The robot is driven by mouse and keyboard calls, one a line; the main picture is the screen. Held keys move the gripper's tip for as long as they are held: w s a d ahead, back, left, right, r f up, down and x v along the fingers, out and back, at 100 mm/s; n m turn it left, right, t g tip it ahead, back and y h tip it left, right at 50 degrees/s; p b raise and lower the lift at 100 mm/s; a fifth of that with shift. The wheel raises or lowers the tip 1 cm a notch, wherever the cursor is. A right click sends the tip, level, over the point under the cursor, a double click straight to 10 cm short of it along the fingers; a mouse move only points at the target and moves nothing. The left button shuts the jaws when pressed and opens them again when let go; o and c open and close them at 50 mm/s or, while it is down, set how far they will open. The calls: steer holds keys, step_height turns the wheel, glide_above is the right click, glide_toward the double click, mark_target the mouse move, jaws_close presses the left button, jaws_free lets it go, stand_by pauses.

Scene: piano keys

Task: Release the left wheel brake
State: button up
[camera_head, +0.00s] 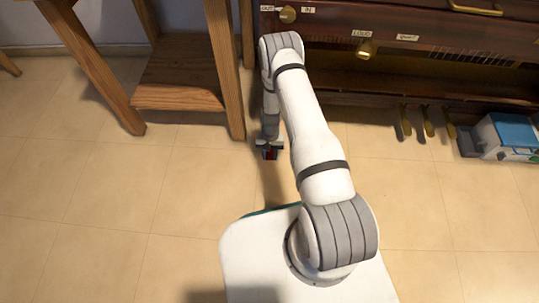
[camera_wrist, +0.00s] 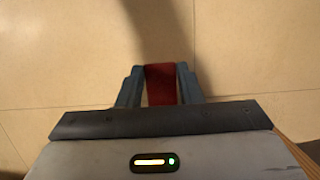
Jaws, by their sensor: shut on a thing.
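My gripper (camera_head: 269,152) hangs low over the tiled floor, left of my forearm and in front of the piano (camera_head: 420,80). In the wrist view, the two grey-blue fingers (camera_wrist: 159,97) are shut on a dark red piece (camera_wrist: 161,80) that fills the gap between them. The same red piece (camera_head: 270,156) shows only as a small patch in the head view. I cannot tell whether it is the left wheel brake or what it is joined to. No wheel can be made out in either view, and my arm hides part of the piano's lower left.
A wooden stool or table (camera_head: 180,85) stands to the left, with one leg close to my gripper. Several brass pedals (camera_head: 428,122) stick out under the piano at right, beside a blue-lidded box (camera_head: 512,130). A brass knob (camera_head: 288,14) sits above. The tiled floor (camera_head: 90,200) at left is clear.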

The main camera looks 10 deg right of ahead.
mark_target(270, 153)
steer(key=o, duration=1)
steer(key=p+v, duration=0.3)
steer(key=v, duration=0.4)
steer(key=shift+r, duration=0.35)
steer(key=shift+w, duration=0.1)
steer(key=shift+c, duration=0.6)
